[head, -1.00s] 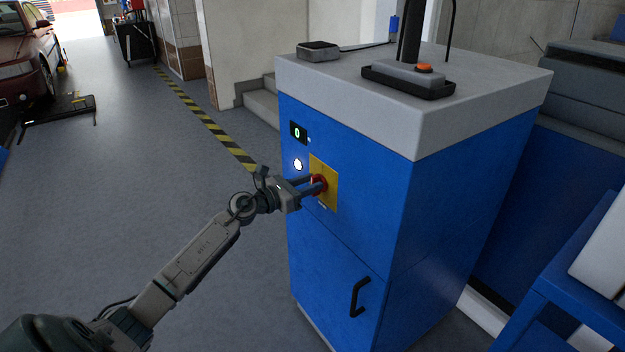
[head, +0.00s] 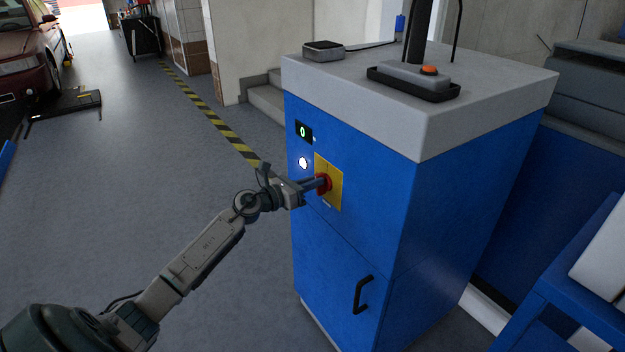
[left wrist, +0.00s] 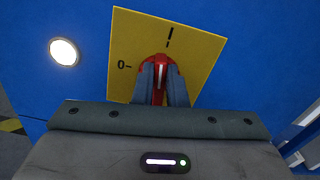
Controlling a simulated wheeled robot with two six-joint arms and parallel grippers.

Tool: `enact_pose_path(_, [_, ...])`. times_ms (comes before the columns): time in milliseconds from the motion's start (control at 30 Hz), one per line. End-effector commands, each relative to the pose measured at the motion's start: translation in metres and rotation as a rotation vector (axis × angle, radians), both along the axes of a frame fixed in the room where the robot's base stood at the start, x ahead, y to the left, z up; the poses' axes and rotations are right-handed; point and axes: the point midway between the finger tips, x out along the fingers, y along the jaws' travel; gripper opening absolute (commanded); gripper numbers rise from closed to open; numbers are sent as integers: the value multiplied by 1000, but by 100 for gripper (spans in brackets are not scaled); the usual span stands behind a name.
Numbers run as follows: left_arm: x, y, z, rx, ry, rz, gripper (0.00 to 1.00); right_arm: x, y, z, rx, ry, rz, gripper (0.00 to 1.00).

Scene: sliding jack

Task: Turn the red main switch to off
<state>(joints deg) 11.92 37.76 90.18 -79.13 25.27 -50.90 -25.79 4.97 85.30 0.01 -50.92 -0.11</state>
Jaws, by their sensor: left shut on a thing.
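The red main switch (head: 327,182) sits on a yellow plate (head: 335,190) on the front of the blue cabinet (head: 350,240). My left gripper (head: 322,183) is shut on the switch's handle. In the left wrist view the fingers (left wrist: 161,85) stand on both sides of the red switch (left wrist: 159,62), whose white line points nearly up, towards the "I" mark on the yellow plate (left wrist: 205,55). A "0" mark is at the plate's left. The lower part of the switch is hidden by my gripper. My right gripper does not show.
A lit white round lamp (head: 303,162) and a small display (head: 303,131) showing a green 0 are beside the plate. A black door handle (head: 363,294) juts out below. An orange button (head: 429,70) is on the cabinet's top.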

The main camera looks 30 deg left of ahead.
Motion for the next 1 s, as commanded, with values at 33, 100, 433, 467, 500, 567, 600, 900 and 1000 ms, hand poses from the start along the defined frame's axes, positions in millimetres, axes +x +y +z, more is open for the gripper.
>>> enact_pose_path(33, [0,1,4,-37,16,1,0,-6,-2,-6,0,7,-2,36])
enact_pose_path(100, [1,1,4,-94,40,1,0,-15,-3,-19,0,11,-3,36])
enact_pose_path(433, [3,6,2,-384,159,1,0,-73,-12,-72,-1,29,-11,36])
enact_pose_path(467, [3,6,2,-411,170,1,0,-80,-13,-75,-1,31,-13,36])
enact_pose_path(500, [3,6,2,-447,184,1,0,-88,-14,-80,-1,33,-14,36])
enact_pose_path(567, [3,7,1,-498,207,2,0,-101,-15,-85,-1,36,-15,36])
enact_pose_path(600, [3,8,0,-534,221,2,0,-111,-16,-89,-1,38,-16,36])
enact_pose_path(900, [5,10,-3,-798,329,1,0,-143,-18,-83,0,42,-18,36])
enact_pose_path(1000, [5,11,-5,-885,365,1,0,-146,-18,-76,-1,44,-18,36])
